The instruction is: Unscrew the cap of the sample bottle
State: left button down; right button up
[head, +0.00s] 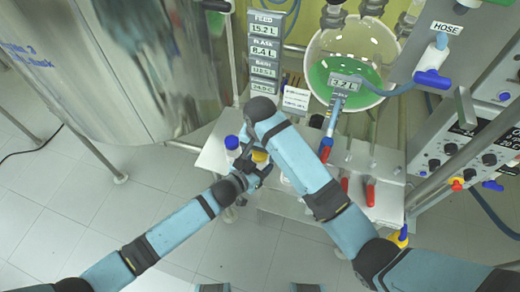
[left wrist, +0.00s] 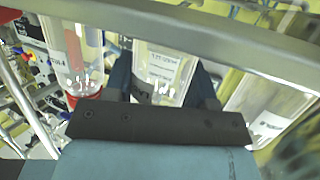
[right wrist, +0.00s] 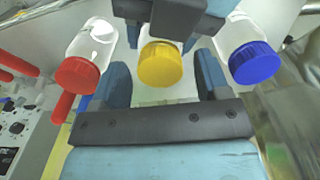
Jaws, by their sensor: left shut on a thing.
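The sample bottle with a yellow cap (right wrist: 160,64) stands between a red-capped bottle (right wrist: 83,62) and a blue-capped bottle (right wrist: 247,50) in the right wrist view. My left gripper (left wrist: 165,82) is shut on the yellow-capped bottle's clear, labelled body (left wrist: 160,72). My right gripper (right wrist: 163,80) is open, with one finger on each side of the yellow cap and gaps visible between fingers and cap. In the head view the yellow cap (head: 260,156) shows only partly beside my arms, and the cap is on the bottle.
A large steel tank (head: 150,70) stands at the left. The tiled floor in front is clear.

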jog(key=shift+r, duration=2.3)
pick_arm(q)
jog(key=shift+c, duration=1.8)
grip_release()
